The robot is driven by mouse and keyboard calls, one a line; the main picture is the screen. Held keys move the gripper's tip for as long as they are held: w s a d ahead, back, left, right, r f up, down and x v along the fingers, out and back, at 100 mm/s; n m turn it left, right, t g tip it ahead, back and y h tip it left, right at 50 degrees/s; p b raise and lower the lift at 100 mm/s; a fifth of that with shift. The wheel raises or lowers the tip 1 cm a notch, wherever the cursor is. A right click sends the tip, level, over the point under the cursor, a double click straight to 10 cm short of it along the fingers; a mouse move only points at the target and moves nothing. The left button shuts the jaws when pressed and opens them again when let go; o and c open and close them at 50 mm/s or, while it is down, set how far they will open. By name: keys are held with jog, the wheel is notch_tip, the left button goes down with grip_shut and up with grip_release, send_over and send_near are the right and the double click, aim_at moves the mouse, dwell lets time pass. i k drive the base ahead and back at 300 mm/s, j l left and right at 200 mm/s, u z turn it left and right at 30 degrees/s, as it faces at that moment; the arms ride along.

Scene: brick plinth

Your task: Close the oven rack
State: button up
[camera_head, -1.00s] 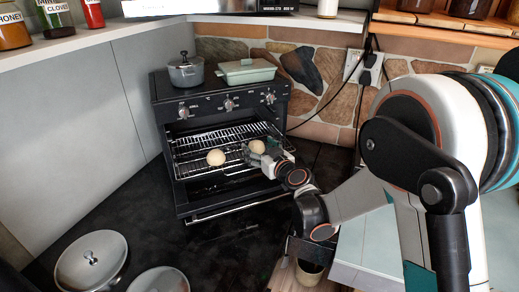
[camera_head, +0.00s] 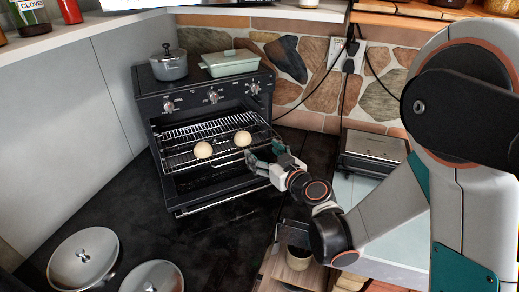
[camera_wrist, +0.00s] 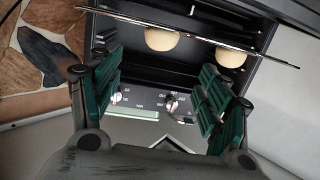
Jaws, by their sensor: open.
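The oven (camera_head: 160,108) stands on the dark counter with its door (camera_head: 222,202) folded down. Its wire rack (camera_head: 222,150) is pulled forward out of the cavity. Two round pale buns (camera_head: 203,150) (camera_head: 242,138) sit on the rack. My gripper (camera_head: 255,162) is at the right front of the rack, just outside its front edge, with open fingers. In the wrist view my gripper (camera_wrist: 167,88) shows two green-padded fingers spread apart with nothing between them. The rack's front bar (camera_wrist: 190,35) crosses beyond the fingertips. Whether a finger touches the rack cannot be told.
A grey pot (camera_head: 168,66) and a green dish (camera_head: 230,63) stand on the oven. Two lidded pans (camera_head: 83,258) (camera_head: 152,278) lie at the front left. A toaster-like appliance (camera_head: 372,150) is to the right. Dark counter before the oven is clear.

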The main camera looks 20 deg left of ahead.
aim_at(210, 122)
jog(key=u, duration=1.3)
jog(key=j+z, duration=0.15)
jog(key=k+j+z, duration=0.15)
jog(key=j, duration=0.15)
